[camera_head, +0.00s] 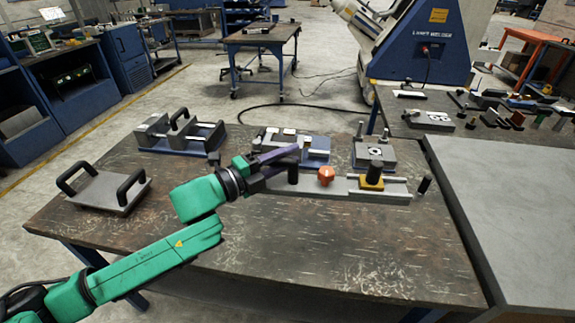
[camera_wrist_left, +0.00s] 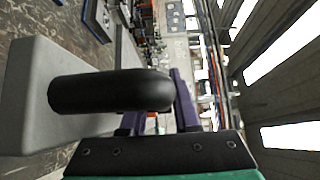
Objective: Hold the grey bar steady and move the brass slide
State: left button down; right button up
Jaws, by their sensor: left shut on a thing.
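The grey bar (camera_head: 335,190) lies across the worktable, with a black upright post (camera_head: 292,174) at its left end. An orange knob (camera_head: 326,175) stands near its middle. The brass slide (camera_head: 371,184), topped by a black knob (camera_head: 375,171), sits toward its right end. My left gripper (camera_head: 290,155) has purple fingers and is shut at the upper part of the black post. In the left wrist view the post (camera_wrist_left: 110,91) rises from the grey end of the bar (camera_wrist_left: 30,95), with the purple fingers (camera_wrist_left: 183,103) by its tip, contact partly hidden. My right gripper is not in view.
A flat plate with two black handles (camera_head: 100,190) lies at the left. A blue-based fixture (camera_head: 205,140) and other fixtures (camera_head: 315,152) stand along the table's back. A grey-topped table (camera_head: 510,190) adjoins on the right. The table's front is clear.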

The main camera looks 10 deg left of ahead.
pick_arm(q)
jog(key=shift+r, duration=0.1)
jog(key=shift+f+b, duration=7.25)
jog(key=shift+f, duration=2.1)
jog(key=shift+f+b, duration=0.5)
jog(key=shift+f, duration=0.05)
jog(key=shift+f, duration=0.2)
